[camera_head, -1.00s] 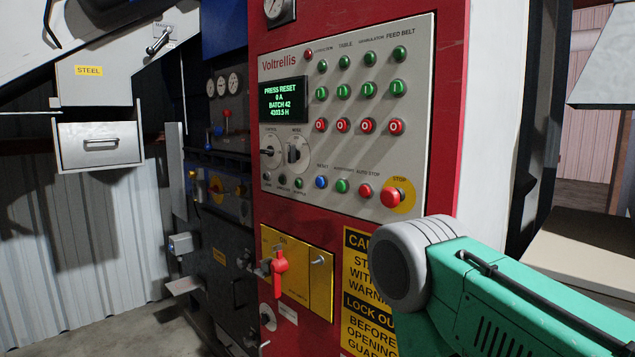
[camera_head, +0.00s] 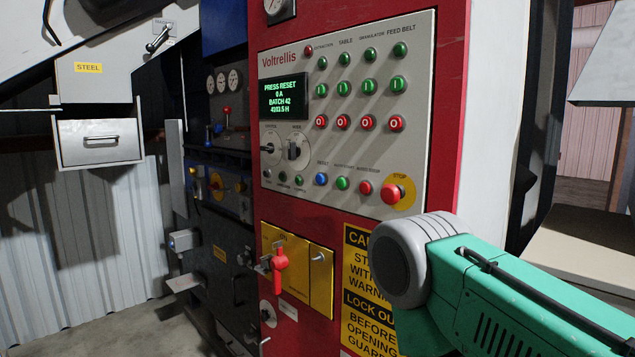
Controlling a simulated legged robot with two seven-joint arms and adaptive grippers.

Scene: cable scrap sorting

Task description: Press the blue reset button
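The blue reset button (camera_head: 321,179) is on the lower row of the grey control panel (camera_head: 420,150), under a small RESET label. A green button (camera_head: 342,183) and a red button (camera_head: 365,187) sit to its right. The panel's display (camera_head: 285,97) reads PRESS RESET, 0 A, BATCH 42. A green and grey arm of mine comes in from the lower right, below and right of the button and apart from it. No gripper fingers show in the view. Nothing covers the blue button.
A large red mushroom stop button (camera_head: 393,193) on a yellow disc is at the panel's lower right. Below the panel, a red lever (camera_head: 280,262) stands out from a yellow plate (camera_head: 320,285). A steel drawer (camera_head: 100,142) hangs at the left.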

